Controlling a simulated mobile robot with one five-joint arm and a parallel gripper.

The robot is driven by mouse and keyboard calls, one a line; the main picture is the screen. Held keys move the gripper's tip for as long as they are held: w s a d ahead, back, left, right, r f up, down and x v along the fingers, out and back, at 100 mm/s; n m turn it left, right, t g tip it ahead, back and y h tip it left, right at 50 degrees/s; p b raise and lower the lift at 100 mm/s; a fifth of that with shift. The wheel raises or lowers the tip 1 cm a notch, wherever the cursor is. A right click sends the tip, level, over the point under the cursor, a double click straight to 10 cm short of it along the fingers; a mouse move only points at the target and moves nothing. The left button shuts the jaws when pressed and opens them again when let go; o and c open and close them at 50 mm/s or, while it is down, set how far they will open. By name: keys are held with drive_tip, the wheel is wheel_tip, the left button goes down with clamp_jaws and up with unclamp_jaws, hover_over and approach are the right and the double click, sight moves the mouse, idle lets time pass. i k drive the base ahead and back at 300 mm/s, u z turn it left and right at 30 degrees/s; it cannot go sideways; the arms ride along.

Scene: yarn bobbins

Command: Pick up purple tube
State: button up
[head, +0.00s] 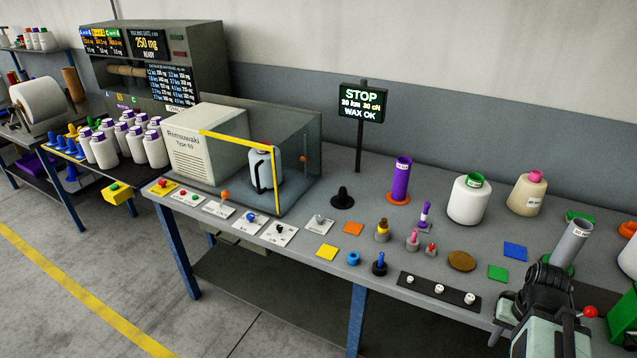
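The purple tube (402,181) stands upright on an orange round base (398,198) on the grey workbench, right of the STOP sign. It has a pale label near its top, and nothing touches its sides. My gripper (548,284) is at the lower right, seen from behind, well to the right of and nearer than the purple tube. Its fingers are hidden, so I cannot tell whether it is open or shut. A grey tube (573,241) shows just beyond my gripper; whether they touch is unclear.
White bobbin (468,203) and beige bobbin (526,196) stand right of the purple tube. A black cone (342,199) stands to its left, a small purple-topped spindle (424,217) in front. The glass-sided tester (262,155) fills the bench's left. Colored squares and small parts lie along the front.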

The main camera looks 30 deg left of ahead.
sight(403, 165)
drive_tip(key=u, duration=1.95)
drive_tip(key=i, duration=0.6)
drive_tip(key=u, duration=0.05)
